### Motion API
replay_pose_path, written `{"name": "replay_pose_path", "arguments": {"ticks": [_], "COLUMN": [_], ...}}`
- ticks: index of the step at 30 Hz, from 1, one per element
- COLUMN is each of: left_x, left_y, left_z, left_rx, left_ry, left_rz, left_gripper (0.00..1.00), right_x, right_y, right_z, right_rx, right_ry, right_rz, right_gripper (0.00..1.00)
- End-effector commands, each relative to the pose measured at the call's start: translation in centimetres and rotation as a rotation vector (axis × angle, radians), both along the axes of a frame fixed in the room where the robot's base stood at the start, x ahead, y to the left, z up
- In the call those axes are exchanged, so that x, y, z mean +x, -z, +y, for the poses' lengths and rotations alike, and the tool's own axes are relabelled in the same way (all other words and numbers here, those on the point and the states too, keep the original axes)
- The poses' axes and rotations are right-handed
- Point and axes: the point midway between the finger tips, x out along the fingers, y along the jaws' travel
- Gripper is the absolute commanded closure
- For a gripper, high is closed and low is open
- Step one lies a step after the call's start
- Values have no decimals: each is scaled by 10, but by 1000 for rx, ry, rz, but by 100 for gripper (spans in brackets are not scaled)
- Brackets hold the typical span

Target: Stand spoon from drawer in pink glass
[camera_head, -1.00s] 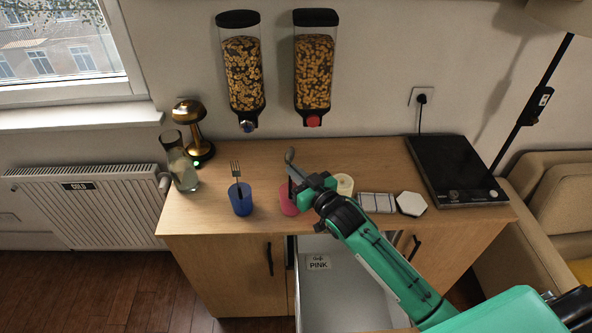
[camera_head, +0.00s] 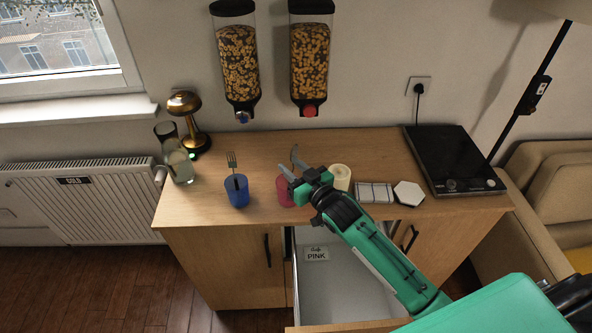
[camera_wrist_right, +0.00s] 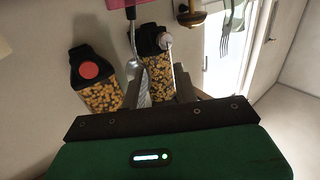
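The pink glass (camera_head: 284,193) stands on the wooden counter, partly hidden behind my right gripper (camera_head: 292,181). The spoon (camera_head: 296,158) stands tilted in the pink glass, bowl up. In the right wrist view, its dark handle (camera_wrist_right: 132,35) runs into the pink glass (camera_wrist_right: 118,3) at the top edge, and its silver bowl lies close to the fingers. My right gripper's fingers (camera_wrist_right: 160,90) are spread apart, just by the upper part of the spoon; whether they touch it I cannot tell. My left gripper is out of view.
A blue cup (camera_head: 238,195) with a fork (camera_head: 232,162) stands left of the pink glass. A cream roll (camera_head: 340,177) is at right. The drawer (camera_head: 335,285) below is open, with a PINK card (camera_head: 316,254). A glass jar (camera_head: 178,163) and brass lamp (camera_head: 190,122) stand at left.

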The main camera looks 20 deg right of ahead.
Motion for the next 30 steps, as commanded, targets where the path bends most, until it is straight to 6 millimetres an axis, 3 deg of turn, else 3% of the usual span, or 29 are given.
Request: {"name": "replay_pose_path", "arguments": {"ticks": [5, 21, 30], "left_x": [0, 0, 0], "left_y": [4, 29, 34], "left_z": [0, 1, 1], "left_rx": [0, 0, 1], "left_ry": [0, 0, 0], "left_rz": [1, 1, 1], "left_gripper": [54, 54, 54], "right_x": [-12, -104, -129], "right_y": [3, 3, 1], "right_z": [-4, -33, -41], "right_rx": [0, -1, 0], "right_ry": [0, -1, 0], "right_rz": [1, 3, 0], "right_gripper": [70, 70, 70]}}
